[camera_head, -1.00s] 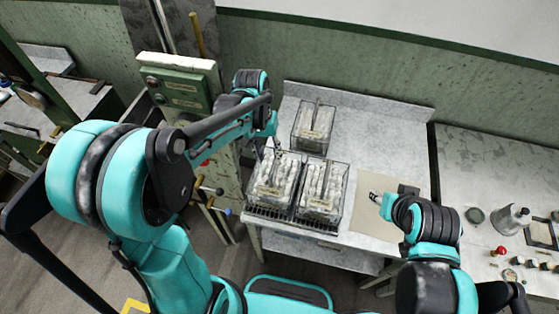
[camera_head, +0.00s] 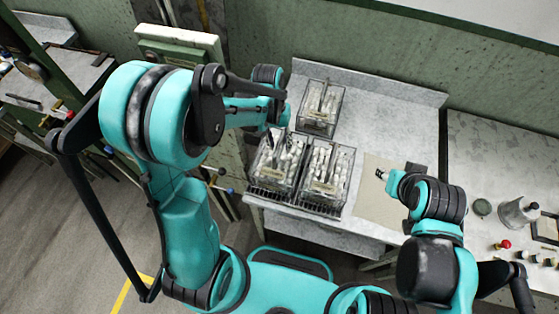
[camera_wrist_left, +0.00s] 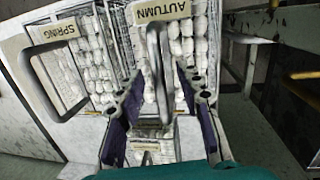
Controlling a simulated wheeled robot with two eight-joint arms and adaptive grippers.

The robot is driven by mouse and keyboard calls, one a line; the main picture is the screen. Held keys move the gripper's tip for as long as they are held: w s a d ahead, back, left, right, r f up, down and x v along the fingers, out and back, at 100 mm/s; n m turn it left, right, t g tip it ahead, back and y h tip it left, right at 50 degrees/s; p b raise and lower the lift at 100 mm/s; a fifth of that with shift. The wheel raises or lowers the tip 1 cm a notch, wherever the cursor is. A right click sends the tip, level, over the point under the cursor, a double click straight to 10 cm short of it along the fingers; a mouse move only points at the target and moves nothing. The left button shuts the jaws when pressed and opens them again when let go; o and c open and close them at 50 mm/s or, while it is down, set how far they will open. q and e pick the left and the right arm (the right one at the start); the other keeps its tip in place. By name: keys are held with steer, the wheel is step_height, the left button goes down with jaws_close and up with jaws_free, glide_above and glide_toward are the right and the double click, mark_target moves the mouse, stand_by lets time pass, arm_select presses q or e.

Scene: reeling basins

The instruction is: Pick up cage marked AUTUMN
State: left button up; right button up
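The cage marked AUTUMN (camera_wrist_left: 160,10) is a clear-sided cage of white cocoons with a grey loop handle. I take it to be the front left cage (camera_head: 272,176) in the head view, partly behind my left gripper (camera_head: 277,136). In the left wrist view my left gripper (camera_wrist_left: 162,108) is open, with its dark fingers on either side of the AUTUMN handle (camera_wrist_left: 153,62) and visible gaps between. The cage marked SPRING (camera_wrist_left: 66,75) stands beside it; it is the front right cage (camera_head: 326,176) in the head view. My right gripper (camera_head: 381,174) is over the right bench area, its fingers too small to judge.
A third cage (camera_head: 320,107) stands behind the front two on the grey bench (camera_head: 375,125). A beige mat (camera_head: 372,205) lies to the right. A green control box (camera_head: 180,50) stands close to my left arm.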

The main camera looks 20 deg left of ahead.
arm_select(q)
jaws_close()
steer(key=shift+r, duration=0.15)
